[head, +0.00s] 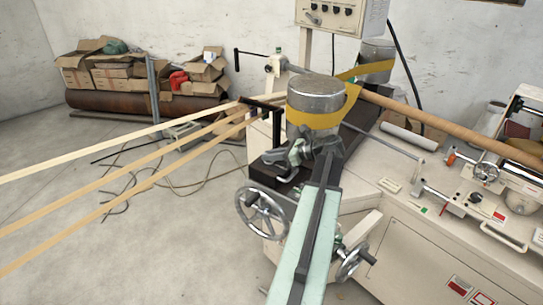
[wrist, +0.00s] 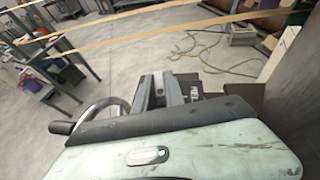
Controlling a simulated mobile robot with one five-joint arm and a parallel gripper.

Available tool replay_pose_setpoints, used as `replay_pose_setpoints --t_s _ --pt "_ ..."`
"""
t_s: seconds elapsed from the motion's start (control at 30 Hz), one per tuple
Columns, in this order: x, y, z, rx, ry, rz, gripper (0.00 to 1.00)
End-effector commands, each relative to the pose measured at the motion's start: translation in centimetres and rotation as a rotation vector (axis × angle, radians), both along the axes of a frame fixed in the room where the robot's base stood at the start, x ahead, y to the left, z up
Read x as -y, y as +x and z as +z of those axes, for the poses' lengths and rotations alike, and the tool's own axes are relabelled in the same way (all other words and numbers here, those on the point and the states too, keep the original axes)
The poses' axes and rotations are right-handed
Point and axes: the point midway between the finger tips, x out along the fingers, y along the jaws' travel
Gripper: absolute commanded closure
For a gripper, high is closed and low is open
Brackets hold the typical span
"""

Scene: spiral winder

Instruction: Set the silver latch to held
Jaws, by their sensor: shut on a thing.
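My gripper (wrist: 168,92) shows at the middle of the wrist view, its grey fingers just past the dark edge of a scuffed mint-green casing. In the head view my gripper (head: 299,155) is a small silver-grey cluster below the drum, at the far end of the mint-green arm. It is shut on a small silver part that I take to be the silver latch (head: 290,175). The latch is mostly hidden by the gripper, and its exact setting cannot be read.
A metal drum (head: 317,95) with a yellow belt stands just above the gripper. A handwheel (head: 262,213) is close on the left, another (head: 354,262) on the right. Long pale strips (head: 120,175) cross on the left. Cables (head: 130,185) lie on open floor.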

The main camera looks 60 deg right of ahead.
Motion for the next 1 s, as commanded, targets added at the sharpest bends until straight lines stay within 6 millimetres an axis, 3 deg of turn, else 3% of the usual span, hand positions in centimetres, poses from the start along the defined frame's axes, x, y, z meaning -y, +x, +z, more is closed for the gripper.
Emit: replay_pose_setpoints --t_s 0.2,0.53,0.57,0.63,1.0 --pt "0.31 0.04 -0.01 0.000 0.000 0.152 1.00" --pt "0.06 -0.08 -0.02 0.000 -0.001 0.168 1.00" --pt "0.06 -0.09 -0.02 0.000 0.000 0.167 0.80" --pt "0.07 -0.09 -0.02 0.000 0.000 0.167 0.64" --pt "0.35 -0.66 0.40 0.000 0.000 0.165 0.64"
